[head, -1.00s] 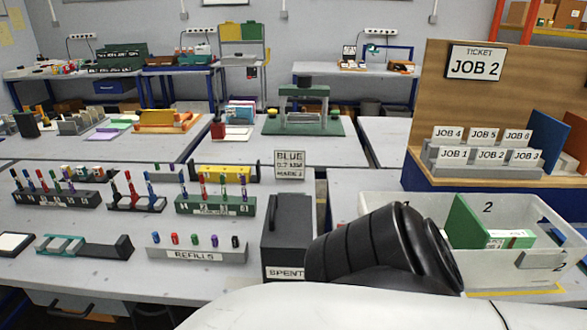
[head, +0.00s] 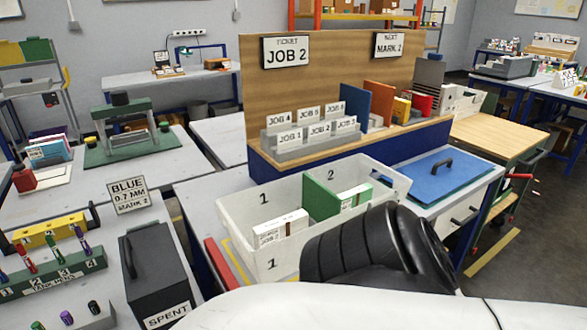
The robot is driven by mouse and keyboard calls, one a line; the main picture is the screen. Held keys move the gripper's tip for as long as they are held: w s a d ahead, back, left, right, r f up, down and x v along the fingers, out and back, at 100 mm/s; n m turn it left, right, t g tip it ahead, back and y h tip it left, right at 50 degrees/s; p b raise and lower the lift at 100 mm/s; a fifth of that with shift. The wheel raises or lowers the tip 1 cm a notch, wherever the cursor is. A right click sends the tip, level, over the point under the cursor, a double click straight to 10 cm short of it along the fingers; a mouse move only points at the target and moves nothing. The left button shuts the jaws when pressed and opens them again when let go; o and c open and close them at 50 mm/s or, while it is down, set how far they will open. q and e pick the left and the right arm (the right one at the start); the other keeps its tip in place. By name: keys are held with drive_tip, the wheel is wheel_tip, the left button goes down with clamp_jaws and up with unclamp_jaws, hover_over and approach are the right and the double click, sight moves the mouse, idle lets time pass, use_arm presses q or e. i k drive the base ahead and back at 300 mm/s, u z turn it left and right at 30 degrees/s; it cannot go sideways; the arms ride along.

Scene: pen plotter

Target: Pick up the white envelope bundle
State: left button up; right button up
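A white bundle (head: 281,228) with a printed label lies in the compartment marked 1 of the pale grey crate (head: 243,205). A second white bundle with a green edge (head: 353,196) lies in the compartment marked 2, beside a green divider (head: 320,199). I cannot tell which of the two is the envelope bundle. My black and white arm link crosses the lower front, near the crate's front right corner. Neither gripper shows in the head view.
A black SPENT box (head: 158,275) stands left of the crate. Behind it is a wooden board with JOB 2 (head: 287,52) and MARK 2 (head: 389,45) signs above a card rack (head: 310,137). A blue mat with a handle (head: 437,174) lies to the right.

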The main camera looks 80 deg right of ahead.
sight(270, 232)
drive_tip(key=z, duration=2.4)
